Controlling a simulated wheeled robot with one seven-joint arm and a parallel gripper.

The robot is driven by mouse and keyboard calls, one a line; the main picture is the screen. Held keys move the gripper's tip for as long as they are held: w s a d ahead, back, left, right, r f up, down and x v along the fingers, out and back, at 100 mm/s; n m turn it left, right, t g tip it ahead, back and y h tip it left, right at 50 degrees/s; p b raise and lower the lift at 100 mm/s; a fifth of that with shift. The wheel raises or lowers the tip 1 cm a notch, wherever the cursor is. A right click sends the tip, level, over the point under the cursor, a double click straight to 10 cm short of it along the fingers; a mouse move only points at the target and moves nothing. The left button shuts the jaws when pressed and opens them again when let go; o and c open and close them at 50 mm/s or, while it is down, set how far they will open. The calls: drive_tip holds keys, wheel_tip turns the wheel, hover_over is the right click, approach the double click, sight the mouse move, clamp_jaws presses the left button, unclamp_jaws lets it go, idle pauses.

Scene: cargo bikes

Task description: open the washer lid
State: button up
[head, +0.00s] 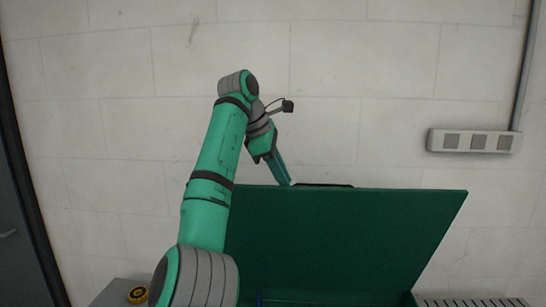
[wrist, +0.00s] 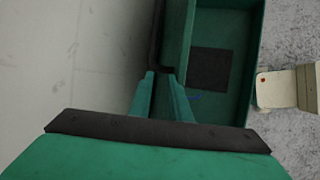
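The green lid (head: 345,235) stands raised and tilted back in the head view, its broad face toward me. A black handle (head: 325,185) runs along its top edge; in the wrist view it is a dark bar (wrist: 157,35). My gripper (head: 287,183) reaches down to the top edge, by the handle's left end. In the wrist view the fingertips (wrist: 161,76) are apart, close to the end of the handle. Whether they touch it is unclear. Through the wrist view I see the green box (wrist: 241,60) below, with a dark square patch (wrist: 208,70) inside.
A pale wall stands close behind the lid. A socket strip (head: 473,141) and a pipe (head: 526,65) are on it at the right. A yellow round part (head: 138,295) sits on a grey surface at lower left. A cream object (wrist: 285,88) stands beside the box.

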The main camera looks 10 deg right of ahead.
drive_tip(key=shift+w+v, duration=0.15)
drive_tip(key=shift+v, duration=1.5)
drive_tip(key=shift+w+v, duration=0.15)
drive_tip(key=shift+v, duration=1.5)
drive_tip(key=shift+d+r, duration=0.1)
